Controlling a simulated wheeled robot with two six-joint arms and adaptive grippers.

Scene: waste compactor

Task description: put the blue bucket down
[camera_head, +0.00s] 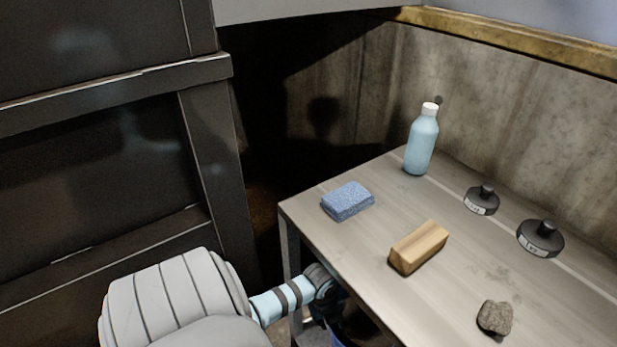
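A small blue sliver of the blue bucket (336,340) shows at the bottom edge, below the table's left front edge. Most of the bucket is hidden or out of the picture. My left arm comes in from the lower left and reaches to the table's front edge. My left gripper (352,318) is a dark shape there, close to the blue sliver and partly hidden by the table. Its fingers cannot be made out, so I cannot tell whether it holds the bucket. My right gripper is not in view.
The table (460,275) holds a blue sponge (347,202), a wooden block (418,248), a light blue bottle (421,143), two black weights (482,201) (541,239) and a stone (495,318). A dark metal frame (212,160) stands at left. A concrete wall (500,105) is behind.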

